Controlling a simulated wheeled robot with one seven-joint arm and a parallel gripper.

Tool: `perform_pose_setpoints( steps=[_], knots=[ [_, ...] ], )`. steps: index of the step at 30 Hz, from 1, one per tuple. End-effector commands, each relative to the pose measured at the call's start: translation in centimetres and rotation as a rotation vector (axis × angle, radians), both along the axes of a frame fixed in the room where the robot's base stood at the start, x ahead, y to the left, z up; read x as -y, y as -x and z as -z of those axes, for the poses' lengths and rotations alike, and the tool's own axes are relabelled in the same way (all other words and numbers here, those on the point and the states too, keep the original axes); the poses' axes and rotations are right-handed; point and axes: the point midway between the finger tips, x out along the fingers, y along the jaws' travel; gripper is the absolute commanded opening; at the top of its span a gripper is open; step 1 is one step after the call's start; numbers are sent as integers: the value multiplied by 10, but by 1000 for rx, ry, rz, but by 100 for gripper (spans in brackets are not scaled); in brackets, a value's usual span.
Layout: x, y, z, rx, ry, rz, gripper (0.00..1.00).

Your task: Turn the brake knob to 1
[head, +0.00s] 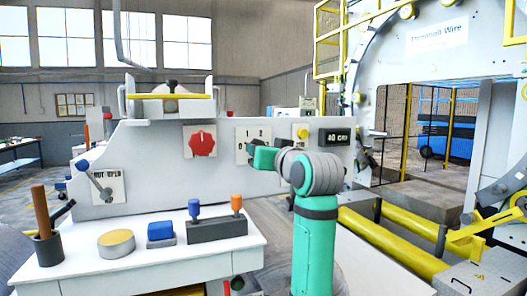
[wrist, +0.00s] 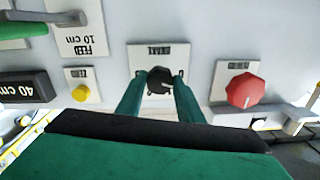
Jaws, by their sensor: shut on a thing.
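The brake knob (wrist: 160,75) is a small dark round knob on a white plate (wrist: 140,52) in the wrist view, where the lettering appears upside down. My gripper (wrist: 159,84) has its two green fingers on either side of the knob, shut on it. In the head view the brake plate (head: 251,131) shows the figures 1 and 2. There my gripper (head: 250,153) is at the plate's lower right, and the knob is mostly hidden. I cannot tell which figure the knob points to.
A red knob (head: 202,143) is left of the brake plate, also in the wrist view (wrist: 245,90). A yellow button (head: 302,133) and a 40 cm display (head: 335,137) are to the right. A lever (head: 98,185) is far left. A white table (head: 130,262) with tools stands in front.

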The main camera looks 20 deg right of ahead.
Motion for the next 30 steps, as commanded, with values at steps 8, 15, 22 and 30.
perform_pose_setpoints(
  steps=[8,15,22,30],
  knots=[
    [-3,1,-5,6,-264,-1,11],
    [-5,0,-5,-2,-471,-4,11],
    [-5,0,-5,-5,-620,-3,11],
    [-5,0,-4,-9,-712,-2,11]
  ],
)
